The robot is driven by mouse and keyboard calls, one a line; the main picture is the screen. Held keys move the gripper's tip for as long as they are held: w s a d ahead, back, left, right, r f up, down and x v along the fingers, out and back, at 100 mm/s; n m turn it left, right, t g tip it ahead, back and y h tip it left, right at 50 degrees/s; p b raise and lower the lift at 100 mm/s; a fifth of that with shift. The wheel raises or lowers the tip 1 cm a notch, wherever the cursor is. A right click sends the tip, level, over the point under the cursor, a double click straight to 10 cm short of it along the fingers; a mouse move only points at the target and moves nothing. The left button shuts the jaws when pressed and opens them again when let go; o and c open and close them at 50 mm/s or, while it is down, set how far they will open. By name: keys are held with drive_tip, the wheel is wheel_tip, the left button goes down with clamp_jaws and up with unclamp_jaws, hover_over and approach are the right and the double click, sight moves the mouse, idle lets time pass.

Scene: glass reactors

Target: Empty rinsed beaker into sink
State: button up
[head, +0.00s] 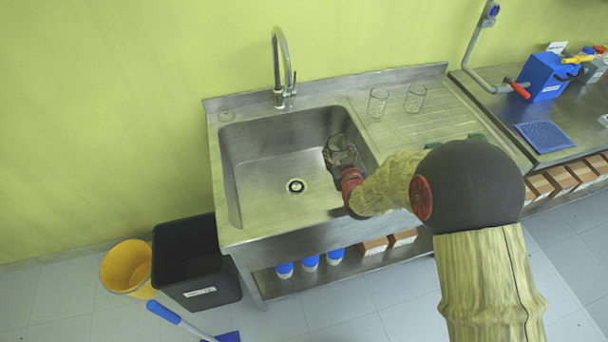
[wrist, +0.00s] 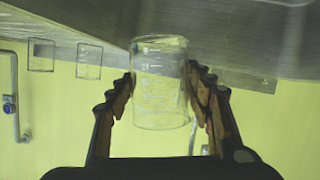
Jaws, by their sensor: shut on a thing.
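My gripper (wrist: 160,95) is shut on a clear graduated glass beaker (wrist: 160,80), with one finger on each side of its wall. In the head view the beaker (head: 340,147) is over the right part of the steel sink basin (head: 250,150), near its right wall. The wrist view is upside down, with the wall below and the counter above. In it the beaker's wide rim lies toward the top and its rounded base toward the bottom, so it looks turned mouth down. No liquid is visible in it. The drain (head: 295,186) lies to its lower left.
Two empty glass beakers (head: 377,102) (head: 415,98) stand on the ribbed drainboard right of the basin. A tall faucet (head: 281,65) rises behind the basin. A black bin (head: 190,250) and a yellow bucket (head: 126,266) stand on the floor at left.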

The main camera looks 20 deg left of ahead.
sight(329, 150)
drive_tip(key=a+n+t, duration=0.1)
drive_tip(key=s+a+r+n, duration=0.1)
drive_tip(key=s+r+n+t+p, duration=0.1)
drive_tip(key=n, duration=0.1)
drive_tip(key=shift+s+a+r+t+h, duration=0.2)
drive_tip(key=shift+a+t+h, duration=0.1)
drive_tip(key=shift+a+h, duration=0.1)
drive_tip(key=n, duration=0.1)
drive_tip(key=r+n+t, duration=0.1)
drive_tip(key=shift+a+r+n, duration=0.1)
drive_tip(key=shift+r+n, duration=0.15)
drive_tip(key=shift+n, duration=0.15)
drive_tip(key=shift+s+f+n+t+b, duration=0.1)
drive_tip(key=shift+f+n+t+b, duration=0.4)
drive_tip(key=shift+n, duration=0.3)
drive_tip(key=shift+s+a+r+n+t+y, duration=0.2)
drive_tip(key=shift+a+r+n+t, duration=0.15)
drive_tip(key=shift+n, duration=0.25)
drive_tip(key=shift+s+a+r+n+t+y, duration=0.1)
drive_tip(key=shift+s+r+n+t+y, duration=0.15)
drive_tip(key=shift+r+n, duration=0.25)
drive_tip(key=shift+s+a+n, duration=0.15)
drive_tip(key=shift+a+n, duration=0.05)
drive_tip(key=shift+n, duration=0.1)
